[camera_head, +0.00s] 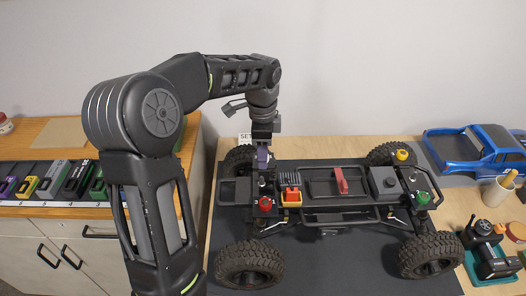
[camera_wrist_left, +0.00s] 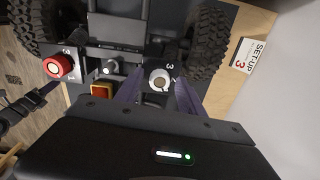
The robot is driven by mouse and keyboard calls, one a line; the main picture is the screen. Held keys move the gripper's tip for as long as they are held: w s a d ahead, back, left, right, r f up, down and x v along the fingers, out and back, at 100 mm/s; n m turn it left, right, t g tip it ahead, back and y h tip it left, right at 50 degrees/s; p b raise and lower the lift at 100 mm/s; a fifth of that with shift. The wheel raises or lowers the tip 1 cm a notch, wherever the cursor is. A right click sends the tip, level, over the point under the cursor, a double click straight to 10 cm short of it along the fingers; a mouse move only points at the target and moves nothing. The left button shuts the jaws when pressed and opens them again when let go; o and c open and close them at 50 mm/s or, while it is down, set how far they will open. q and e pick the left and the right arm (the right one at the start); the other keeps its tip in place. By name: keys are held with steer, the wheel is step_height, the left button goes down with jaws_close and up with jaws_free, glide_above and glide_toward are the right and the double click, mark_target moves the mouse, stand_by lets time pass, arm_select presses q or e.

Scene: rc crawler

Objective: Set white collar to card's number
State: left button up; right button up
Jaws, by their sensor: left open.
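The white collar (camera_wrist_left: 160,77) with a grey metal centre sits on the crawler's shock tower in the left wrist view. A dark plate beside it bears a small mark that looks like a 3. My left gripper (camera_head: 262,160) points down over this corner of the crawler in the head view. In the left wrist view its purple fingers (camera_wrist_left: 157,92) are open, one on each side of the collar; I cannot tell whether they touch it. The set-up card (camera_wrist_left: 249,55) shows a red 3. Only its top edge (camera_head: 244,136) shows in the head view. My right gripper is not in view.
The crawler chassis (camera_head: 330,211) stands on a dark mat (camera_head: 310,268). A red knob (camera_head: 265,203) is close to my gripper; yellow (camera_head: 402,154) and green (camera_head: 422,197) knobs are farther right. A blue truck body (camera_head: 468,148) and a cup (camera_head: 496,190) stand at right.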

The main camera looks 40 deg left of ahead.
arm_select(q)
step_height(320, 180, up, 8)
steer(key=shift+s+f+b, duration=0.1)
steer(key=shift+b, duration=0.4)
stand_by(0.5)
